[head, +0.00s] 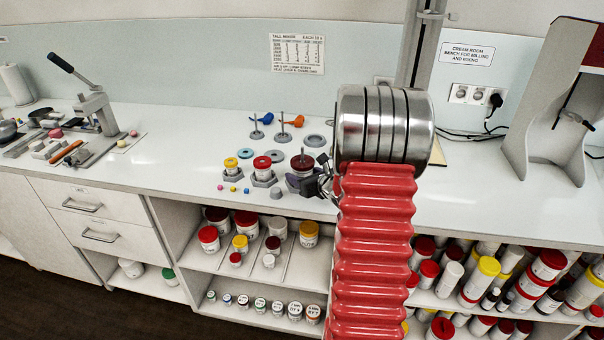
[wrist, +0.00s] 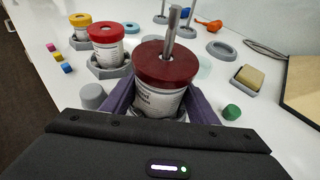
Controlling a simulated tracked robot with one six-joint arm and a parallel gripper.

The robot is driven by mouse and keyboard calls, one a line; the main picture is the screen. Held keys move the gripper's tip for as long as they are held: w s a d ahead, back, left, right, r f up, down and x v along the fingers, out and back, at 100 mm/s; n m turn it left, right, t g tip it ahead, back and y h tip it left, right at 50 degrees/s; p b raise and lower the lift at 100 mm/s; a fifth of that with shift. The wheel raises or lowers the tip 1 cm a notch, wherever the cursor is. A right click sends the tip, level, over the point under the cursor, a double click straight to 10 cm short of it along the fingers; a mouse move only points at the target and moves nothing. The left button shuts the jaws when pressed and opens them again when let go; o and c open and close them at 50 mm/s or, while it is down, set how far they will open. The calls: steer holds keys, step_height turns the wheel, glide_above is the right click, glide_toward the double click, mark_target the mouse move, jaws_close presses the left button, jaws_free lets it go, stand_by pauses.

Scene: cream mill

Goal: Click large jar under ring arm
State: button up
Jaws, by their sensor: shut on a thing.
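The large jar (wrist: 158,100) has a white labelled body and a dark red lid (wrist: 165,62). A metal shaft (wrist: 172,30) stands up from the middle of the lid. My gripper (wrist: 158,108) is shut on the jar's body, with a purple finger on each side. In the head view the jar's dark lid (head: 302,161) shows over the bench, just left of my wrist, and my gripper (head: 308,184) is partly hidden there. I cannot tell whether the jar touches the bench. A tall mixer stand (head: 545,95) is at the right; I cannot clearly make out a ring arm on it.
A yellow-lidded jar (wrist: 80,30) and a red-lidded jar (wrist: 106,45) sit in grey holders to the left. Grey stands with blue and orange parts (head: 296,121) are behind. A green knob (wrist: 232,112) and a tan block (wrist: 249,77) lie at the right. Bench is clear before the mixer stand.

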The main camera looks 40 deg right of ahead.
mark_target(302, 165)
steer(key=shift+r, duration=1.7)
steer(key=shift+a, duration=0.1)
